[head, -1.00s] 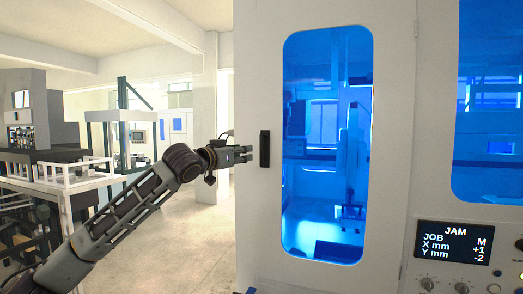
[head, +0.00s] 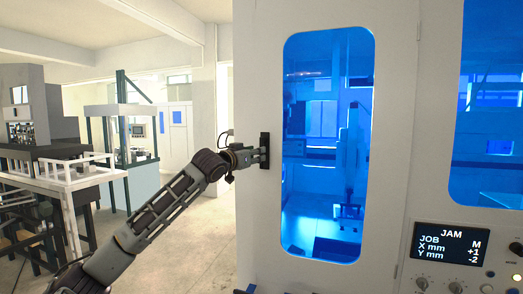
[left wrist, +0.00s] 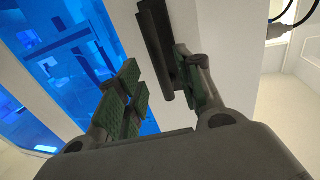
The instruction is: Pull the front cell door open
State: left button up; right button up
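The front cell door (head: 395,130) is a white panel with a tall blue-lit window (head: 328,120). It looks shut. A black upright bar handle (head: 264,140) is on its left side. My left gripper (head: 258,155) reaches the handle from the left. In the left wrist view, the handle (left wrist: 154,40) lies in the gap between the green-padded fingers of my left gripper (left wrist: 158,85). The fingers are apart, with clear space on the window side. The handle is close to the other finger; I cannot tell whether they touch. My right gripper is not in view.
A control panel (head: 451,245) reading JAM, with knobs below, is right of the door. A second blue window (head: 490,110) is above it. A white-railed machine (head: 60,175) stands at the left. The floor left of the door (head: 190,230) is clear.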

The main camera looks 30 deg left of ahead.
pick_arm(q)
jog(key=shift+w+p, duration=0.9)
jog(key=shift+w, duration=1.5)
grip_shut()
